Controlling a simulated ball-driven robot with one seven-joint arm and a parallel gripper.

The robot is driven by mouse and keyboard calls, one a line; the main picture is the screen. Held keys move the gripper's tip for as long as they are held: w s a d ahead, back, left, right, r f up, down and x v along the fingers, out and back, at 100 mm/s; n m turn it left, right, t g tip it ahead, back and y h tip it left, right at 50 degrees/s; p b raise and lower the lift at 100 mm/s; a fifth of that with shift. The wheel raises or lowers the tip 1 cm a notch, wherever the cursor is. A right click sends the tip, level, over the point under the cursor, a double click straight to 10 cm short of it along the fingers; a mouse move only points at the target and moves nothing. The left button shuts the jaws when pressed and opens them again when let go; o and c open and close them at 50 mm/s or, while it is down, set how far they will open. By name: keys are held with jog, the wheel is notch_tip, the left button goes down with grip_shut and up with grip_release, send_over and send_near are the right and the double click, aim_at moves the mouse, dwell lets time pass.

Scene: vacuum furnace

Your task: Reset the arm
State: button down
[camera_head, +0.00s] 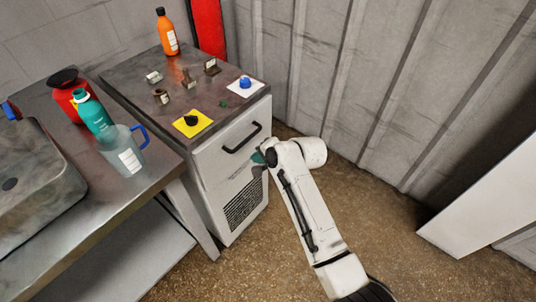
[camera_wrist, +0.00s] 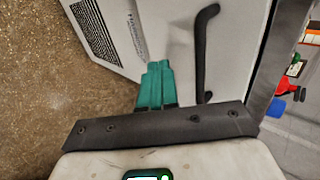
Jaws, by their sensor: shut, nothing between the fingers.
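My gripper (camera_wrist: 157,84) shows in the wrist view as two green fingers pressed together, shut and empty. It points at the white front of the cabinet (camera_wrist: 185,25), beside the black drawer handle (camera_wrist: 203,50). In the head view my white arm reaches over the floor towards the cabinet (camera_head: 215,160). Only a small green part of my gripper (camera_head: 258,157) shows there, below the black handle (camera_head: 242,139). I cannot tell whether the fingertips touch the cabinet front.
The cabinet top holds an orange bottle (camera_head: 167,32), a yellow pad (camera_head: 193,123), a white pad (camera_head: 246,87) and several small metal parts. A steel table (camera_head: 150,175) at left bears a pitcher (camera_head: 122,152). A corrugated wall (camera_head: 350,80) stands behind.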

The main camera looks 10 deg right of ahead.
jog(key=v, duration=0.4)
jog(key=shift+s+d+r, duration=0.15)
jog(key=shift+r, duration=0.05)
jog(key=s+d+f+n+g+h, duration=0.1)
jog(key=s+d, duration=0.4)
jog(key=s, duration=0.8)
jog(key=s+d+f+n+g+h, duration=0.2)
jog(key=s+d+n, duration=0.3)
jog(key=s, duration=0.8)
jog(key=s+d+f+n+g+h, duration=0.1)
jog(key=s+d+n+g+h, duration=0.1)
jog(key=s, duration=1.1)
jog(key=d+n+g, duration=0.1)
jog(key=d+n, duration=0.1)
jog(key=d, duration=0.1)
jog(key=shift+s+f+g+h, duration=0.3)
jog(key=shift+s+h, duration=0.1)
jog(key=c, duration=1.8)
grip_release()
jog(key=shift+d, duration=0.1)
